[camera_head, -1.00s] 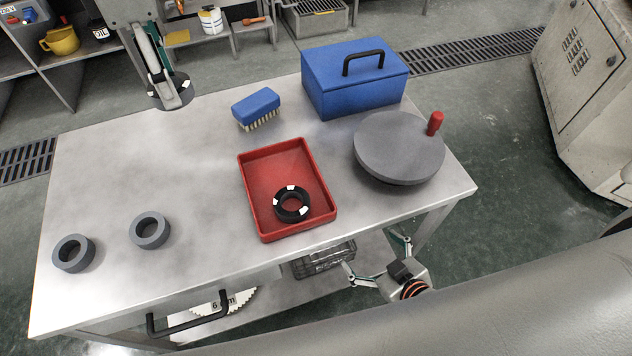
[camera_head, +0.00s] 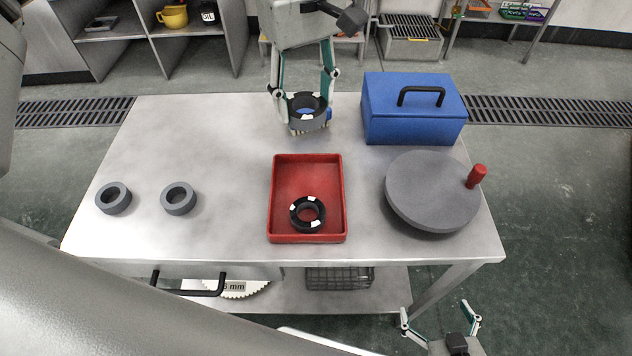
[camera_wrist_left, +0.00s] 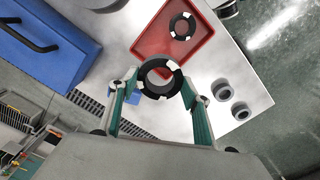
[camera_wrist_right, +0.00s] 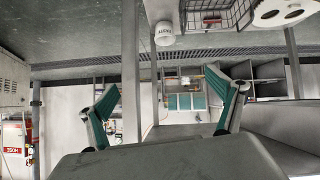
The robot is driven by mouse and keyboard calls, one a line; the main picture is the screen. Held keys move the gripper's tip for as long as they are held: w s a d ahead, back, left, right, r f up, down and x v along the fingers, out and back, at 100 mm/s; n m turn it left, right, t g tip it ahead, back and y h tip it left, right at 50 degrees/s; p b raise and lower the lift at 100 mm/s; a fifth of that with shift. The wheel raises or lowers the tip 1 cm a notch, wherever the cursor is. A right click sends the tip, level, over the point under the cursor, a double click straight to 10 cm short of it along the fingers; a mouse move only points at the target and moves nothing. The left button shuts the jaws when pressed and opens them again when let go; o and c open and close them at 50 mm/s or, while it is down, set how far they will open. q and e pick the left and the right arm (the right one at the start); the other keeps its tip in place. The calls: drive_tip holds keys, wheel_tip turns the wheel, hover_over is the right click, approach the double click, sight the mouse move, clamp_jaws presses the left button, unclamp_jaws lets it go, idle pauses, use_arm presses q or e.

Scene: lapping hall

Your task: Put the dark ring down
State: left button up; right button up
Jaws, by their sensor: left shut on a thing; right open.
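My left gripper (camera_head: 304,96) is shut on a dark ring (camera_head: 308,119) with white marks, above the back of the table, hiding most of the blue brush. In the left wrist view the ring (camera_wrist_left: 157,95) sits between the two fingers. A similar dark ring with white marks (camera_head: 294,217) lies in the red tray (camera_head: 272,190), and shows in the left wrist view too (camera_wrist_left: 174,27). My right gripper (camera_head: 440,322) is open and empty, low in front of the table's right side. Its spread fingers show in the right wrist view (camera_wrist_right: 165,88).
Two grey rings (camera_head: 113,212) (camera_head: 179,211) stand on the left of the metal table (camera_head: 225,150). A blue toolbox (camera_head: 412,125) and a round grey plate (camera_head: 430,190) with a red knob are on the right. The brush (camera_head: 328,114) is partly visible. The table's back left is clear.

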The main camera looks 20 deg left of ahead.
sight(307, 180)
use_arm(q)
wheel_tip(307, 180, down, 18)
drive_tip(key=shift+f+b, duration=0.15)
drive_tip(key=shift+b, duration=0.7)
drive_tip(key=shift+f, duration=0.2)
drive_tip(key=o, duration=1.2)
drive_tip(key=shift+r, duration=0.1)
wheel_tip(307, 180, up, 12)
drive_tip(key=p, duration=0.1)
drive_tip(key=shift+s, duration=0.1)
